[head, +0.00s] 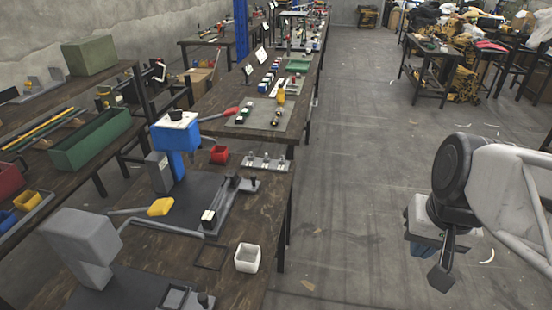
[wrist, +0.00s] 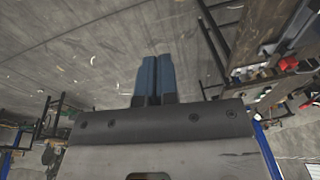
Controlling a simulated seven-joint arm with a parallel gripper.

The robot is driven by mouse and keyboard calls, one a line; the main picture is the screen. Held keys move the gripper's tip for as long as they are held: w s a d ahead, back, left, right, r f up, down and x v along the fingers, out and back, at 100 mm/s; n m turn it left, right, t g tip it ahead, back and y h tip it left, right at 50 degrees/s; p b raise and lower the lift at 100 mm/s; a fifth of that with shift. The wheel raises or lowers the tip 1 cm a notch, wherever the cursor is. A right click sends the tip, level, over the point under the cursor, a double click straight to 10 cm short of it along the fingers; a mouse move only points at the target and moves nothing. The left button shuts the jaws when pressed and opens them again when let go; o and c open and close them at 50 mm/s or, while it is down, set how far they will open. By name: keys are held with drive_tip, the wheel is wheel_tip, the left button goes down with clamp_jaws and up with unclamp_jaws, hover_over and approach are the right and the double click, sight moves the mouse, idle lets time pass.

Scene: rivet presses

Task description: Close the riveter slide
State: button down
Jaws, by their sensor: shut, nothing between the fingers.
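A rivet press with a blue body (head: 178,140) and a red-tipped lever stands on the near wooden workbench. In front of it, a dark slide rail (head: 222,203) runs along the bench, with a small pale block (head: 208,216) near its front end and a dark knob toward its back. I cannot tell how far the slide is open. My gripper (head: 440,272) hangs over the floor at the right, well apart from the bench. In the wrist view its two blue fingers (wrist: 154,80) are together and empty, with floor beyond them.
A grey press (head: 80,245) with a yellow-tipped lever stands at the near left. A white bin (head: 248,257) and a red bin (head: 219,154) stand on the same bench. A grey fixture (head: 265,163) lies behind the slide. Open floor (head: 350,170) separates the bench from my arm.

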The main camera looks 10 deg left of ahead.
drive_tip(key=w+a+f+m+g+y, duration=0.25)
drive_tip(key=w+a, duration=0.35)
drive_tip(key=w, duration=0.3)
drive_tip(key=w+a+f+m+g+y, duration=0.1)
drive_tip(key=w+a+f+m+y, duration=0.3)
drive_tip(key=w, duration=0.4)
drive_tip(key=w+a+f+m+g+y, duration=0.2)
drive_tip(key=w+a+f+y, duration=0.2)
drive_tip(key=w+a, duration=0.4)
drive_tip(key=w+a+f+m+t+y, duration=0.2)
drive_tip(key=w+a+f+m+y, duration=0.1)
drive_tip(key=w+f, duration=0.5)
drive_tip(key=w+a+f+m+t+y, duration=0.1)
drive_tip(key=w+a+f+m+y, duration=0.2)
drive_tip(key=w+f+m, duration=0.2)
drive_tip(key=w+f, duration=0.3)
drive_tip(key=w, duration=0.2)
drive_tip(key=shift+a+f+t+y, duration=0.15)
drive_tip(key=shift+f+t+y, duration=0.2)
drive_tip(key=shift+a+m, duration=0.15)
drive_tip(key=shift+m, duration=0.1)
drive_tip(key=a, duration=1.3)
drive_tip(key=shift+a, duration=0.35)
drive_tip(key=a, duration=1.6)
drive_tip(key=shift+r, duration=0.1)
